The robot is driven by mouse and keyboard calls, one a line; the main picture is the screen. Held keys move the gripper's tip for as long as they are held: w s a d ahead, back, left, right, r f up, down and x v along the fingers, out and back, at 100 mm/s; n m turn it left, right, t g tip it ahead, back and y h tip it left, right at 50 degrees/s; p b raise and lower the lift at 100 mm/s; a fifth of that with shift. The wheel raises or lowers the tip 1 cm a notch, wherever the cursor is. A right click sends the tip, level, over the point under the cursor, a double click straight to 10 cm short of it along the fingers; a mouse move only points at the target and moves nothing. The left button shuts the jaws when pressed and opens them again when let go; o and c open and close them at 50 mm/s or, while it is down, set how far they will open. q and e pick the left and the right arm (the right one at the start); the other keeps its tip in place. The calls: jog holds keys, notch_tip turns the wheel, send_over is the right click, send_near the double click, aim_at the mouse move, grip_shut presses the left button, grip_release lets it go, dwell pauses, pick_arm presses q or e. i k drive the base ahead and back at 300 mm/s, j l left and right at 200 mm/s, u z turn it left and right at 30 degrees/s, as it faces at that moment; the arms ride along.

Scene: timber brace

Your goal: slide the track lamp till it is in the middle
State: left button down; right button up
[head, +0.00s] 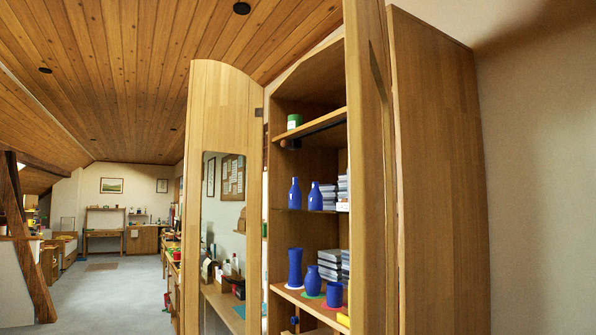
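A small dark fitting (291,143) hangs under the left part of the upper shelf in the open wooden cabinet (308,85). It may be the track lamp, but it is too small and dark to be sure. The right part of that shelf's underside is hidden behind the cabinet's near door edge (368,200). Neither of my grippers is in view.
The mirrored cabinet door (226,90) stands open on the left. Blue bottles (295,193), blue vases (295,267) and grey stacks (342,190) stand on the shelves. A green-and-white container (294,121) stands on the upper shelf. Grey floor (105,300) is clear at left.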

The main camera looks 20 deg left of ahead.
aim_at(293, 144)
jog(key=k+z, duration=0.1)
jog(key=k, duration=0.5)
jog(key=k+l+z, duration=0.1)
jog(key=k, duration=0.5)
jog(key=j+z, duration=0.1)
jog(key=z, duration=1.05)
jog(key=i+j, duration=0.1)
jog(key=j, duration=0.45)
jog(key=i+j, duration=0.1)
jog(key=j, duration=1.05)
jog(key=i+j, duration=0.15)
jog(key=j, duration=0.4)
jog(key=i+j, duration=0.1)
jog(key=j, duration=0.45)
jog(key=i+j, duration=0.1)
jog(key=j, duration=0.5)
jog(key=i+j, duration=0.1)
jog(key=j, duration=0.45)
